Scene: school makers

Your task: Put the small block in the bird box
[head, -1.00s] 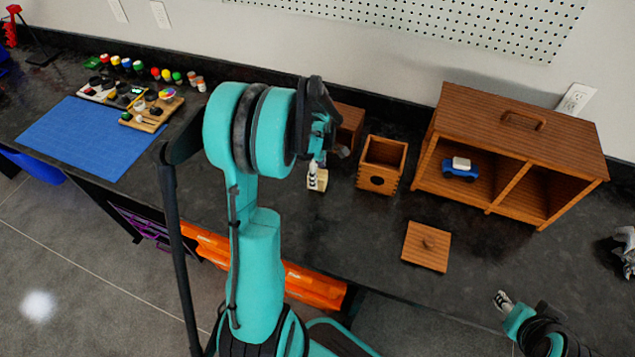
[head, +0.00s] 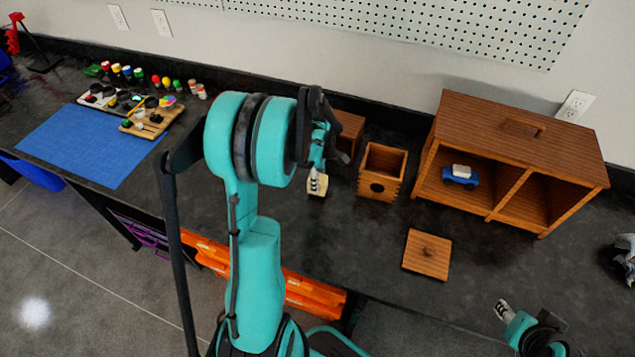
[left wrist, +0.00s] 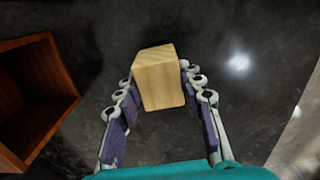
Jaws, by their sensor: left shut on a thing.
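The small block (head: 317,186) is pale wood. My left gripper (head: 318,172) is shut on it, and the left wrist view shows the block (left wrist: 160,80) between the fingers (left wrist: 160,92). The bird box (head: 381,187) is a small open-topped wooden box with a round hole in its front, standing to the right of the block. An open wooden box (left wrist: 30,120) shows at the left of the wrist view; I cannot tell which one it is. My right gripper (head: 503,308) is at the lower right, small, its opening unclear.
A square wooden lid with a knob (head: 427,253) lies in front of the bird box. Another wooden box (head: 350,130) is partly hidden behind my left gripper. A wooden cabinet (head: 520,125) holding a blue toy car (head: 460,177) stands right. A blue mat (head: 85,143) lies left.

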